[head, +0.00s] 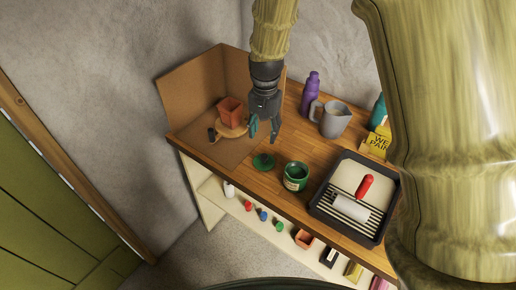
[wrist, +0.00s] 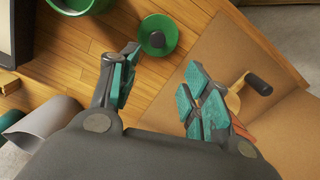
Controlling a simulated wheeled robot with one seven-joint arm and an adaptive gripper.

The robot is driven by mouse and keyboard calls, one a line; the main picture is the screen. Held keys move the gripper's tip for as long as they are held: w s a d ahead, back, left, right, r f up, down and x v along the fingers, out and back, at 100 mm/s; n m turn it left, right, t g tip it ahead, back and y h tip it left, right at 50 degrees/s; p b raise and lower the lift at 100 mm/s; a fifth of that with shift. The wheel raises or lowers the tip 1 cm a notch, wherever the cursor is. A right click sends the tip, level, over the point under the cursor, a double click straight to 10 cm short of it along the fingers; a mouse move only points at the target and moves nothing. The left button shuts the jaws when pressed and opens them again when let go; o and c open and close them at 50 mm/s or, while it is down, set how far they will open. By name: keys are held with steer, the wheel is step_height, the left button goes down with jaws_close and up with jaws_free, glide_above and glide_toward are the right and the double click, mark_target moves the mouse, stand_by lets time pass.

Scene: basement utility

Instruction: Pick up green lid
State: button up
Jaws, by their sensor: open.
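The green lid (head: 263,162) lies flat on the wooden bench top, beside the edge of the brown board. In the wrist view the lid (wrist: 147,24) is a green disc with a small knob in its middle. My gripper (head: 263,134) is open and empty, pointing down above the bench a little behind the lid. In the wrist view the lid lies just beyond the open fingertips (wrist: 163,62), nearer the left finger, apart from both. A green jar (head: 296,183) with a pale label stands right of the lid; part of it shows in the wrist view (wrist: 88,6).
A terracotta pot (head: 231,111) and a round wooden piece with a dark handle (head: 218,136) are on the board at left. A grey pitcher (head: 334,120), purple bottle (head: 310,94) and paint tray (head: 320,207) with a red-handled roller stand right. A lower shelf holds small items.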

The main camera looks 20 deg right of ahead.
mark_target(265, 156)
steer(key=s+f, duration=0.1)
steer(key=s+f+p, duration=0.1)
steer(key=s, duration=0.1)
steer(key=shift+s+a+f, duration=0.2)
steer(key=shift+s+f, duration=0.05)
steer(key=shift+f, duration=0.1)
steer(key=shift+s, duration=0.3)
steer(key=w+f+p, duration=0.1)
steer(key=w+f, duration=0.1)
steer(key=shift+w+f, duration=0.3)
steer(key=shift+w, duration=0.05)
steer(key=shift+w+f, duration=0.15)
steer(key=shift+f, duration=0.15)
steer(key=shift+f+p, duration=0.3)
steer(key=shift+p, duration=0.2)
steer(key=shift+s+d+f+p, duration=0.1)
steer(key=shift+s+f+p, duration=0.2)
steer(key=shift+s, duration=0.2)
steer(key=shift+s+f+p, duration=0.15)
steer(key=shift+s+f, duration=0.25)
steer(key=shift+s, duration=0.1)
steer(key=shift+w+f, duration=0.65)
steer(key=shift+f, duration=0.25)
steer(key=shift+s+r, duration=0.25)
steer(key=shift+s, duration=0.05)
steer(key=shift+c, duration=1.4)
steer(key=shift+w+f, duration=0.1)
steer(key=c, duration=0.7)
jaws_close()
